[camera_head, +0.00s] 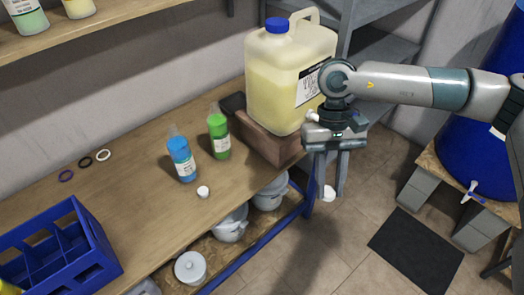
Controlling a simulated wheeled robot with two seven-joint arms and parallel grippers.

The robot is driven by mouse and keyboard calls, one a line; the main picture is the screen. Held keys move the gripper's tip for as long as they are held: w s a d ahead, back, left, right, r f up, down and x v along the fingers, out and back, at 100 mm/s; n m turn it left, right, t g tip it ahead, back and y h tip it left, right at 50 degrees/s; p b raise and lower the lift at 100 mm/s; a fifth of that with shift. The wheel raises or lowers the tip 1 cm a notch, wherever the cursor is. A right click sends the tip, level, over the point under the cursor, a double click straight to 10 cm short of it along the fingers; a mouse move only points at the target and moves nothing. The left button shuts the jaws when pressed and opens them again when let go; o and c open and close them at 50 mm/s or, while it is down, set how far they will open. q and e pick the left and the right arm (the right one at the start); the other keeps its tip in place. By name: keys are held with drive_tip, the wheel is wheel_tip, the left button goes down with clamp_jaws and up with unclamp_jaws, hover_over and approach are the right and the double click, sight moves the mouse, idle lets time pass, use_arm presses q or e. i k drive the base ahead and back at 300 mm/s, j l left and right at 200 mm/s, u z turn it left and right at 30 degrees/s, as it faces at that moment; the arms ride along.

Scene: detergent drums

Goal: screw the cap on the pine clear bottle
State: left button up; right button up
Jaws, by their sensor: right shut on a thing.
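Two small bottles stand upright on the wooden bench, a green one (219,138) and a blue one (182,161). Both have pale, clear-looking tops. Their labels are too small to read, so I cannot tell by name which is pine clear; the green one may be it. A white cap (203,191) lies on the bench in front of the blue bottle. My right gripper (329,192) points down beyond the bench's right edge, shut on another white cap (328,194) between its fingertips. It is to the right of both bottles and apart from them. My left gripper is out of view.
A large yellowish jug (285,75) with a blue cap stands on a brown block (258,142) between the bottles and my right arm. A blue crate (98,265) is at lower left. Several small rings lie at the back left. The bench around the loose cap is clear.

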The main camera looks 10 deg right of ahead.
sight(218, 131)
drive_tip(key=k, duration=0.65)
drive_tip(key=u, duration=1.8)
drive_tip(key=k+l, duration=0.1)
drive_tip(key=l, duration=0.9)
drive_tip(key=k+l, duration=0.15)
drive_tip(key=l, duration=0.35)
drive_tip(key=k+l, duration=0.1)
drive_tip(key=l, duration=0.85)
drive_tip(key=k, duration=0.05)
